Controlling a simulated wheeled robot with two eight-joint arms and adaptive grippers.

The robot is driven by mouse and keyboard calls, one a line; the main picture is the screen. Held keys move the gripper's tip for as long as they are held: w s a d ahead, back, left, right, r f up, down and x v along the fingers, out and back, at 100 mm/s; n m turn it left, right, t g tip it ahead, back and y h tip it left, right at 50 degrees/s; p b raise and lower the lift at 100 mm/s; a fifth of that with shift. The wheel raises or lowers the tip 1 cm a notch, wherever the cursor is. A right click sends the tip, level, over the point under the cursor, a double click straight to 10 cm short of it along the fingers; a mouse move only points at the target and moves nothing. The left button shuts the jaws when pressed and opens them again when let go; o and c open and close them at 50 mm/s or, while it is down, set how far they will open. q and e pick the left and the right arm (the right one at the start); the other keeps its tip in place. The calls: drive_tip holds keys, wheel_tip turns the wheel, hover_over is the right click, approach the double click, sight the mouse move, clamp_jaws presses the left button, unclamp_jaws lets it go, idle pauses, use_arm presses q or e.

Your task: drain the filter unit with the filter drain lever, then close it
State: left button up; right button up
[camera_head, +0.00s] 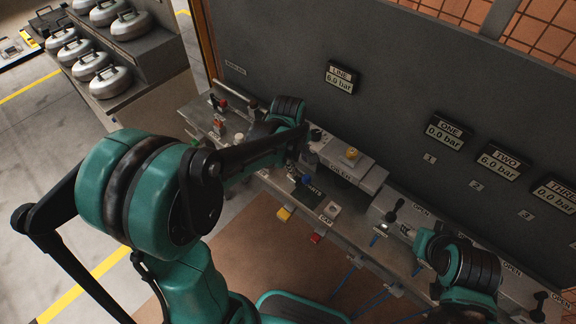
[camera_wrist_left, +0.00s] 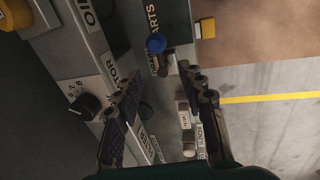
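My left gripper (camera_wrist_left: 158,78) is open in the left wrist view, its two dark fingers apart above the bench with nothing between them. A label that seems to read FILTER (camera_wrist_left: 147,144) lies beside the left finger. A partly covered label, perhaps DRAIN (camera_wrist_left: 153,63), sits beyond the fingertips, close to a blue knob (camera_wrist_left: 155,43). The blue knob also shows in the head view (camera_head: 306,181). I cannot make out the filter drain lever or its position. In the head view my left arm hides much of the filter area. My right arm is at the lower right; its fingers are unclear.
A black regulator dial (camera_wrist_left: 88,107) is left of the left finger. The grey panel's LINE display (camera_head: 340,78) reads 6.0 bar, ONE (camera_head: 445,131) 0.0, TWO (camera_head: 500,161) 6.0. A black lever (camera_head: 394,211) stands upright on the bench. Grey round-topped units (camera_head: 108,81) fill shelves at left.

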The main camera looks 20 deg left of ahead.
sight(302, 175)
use_arm(q)
drive_tip(key=b+x, duration=0.3)
drive_tip(key=x, duration=0.5)
clamp_jaws()
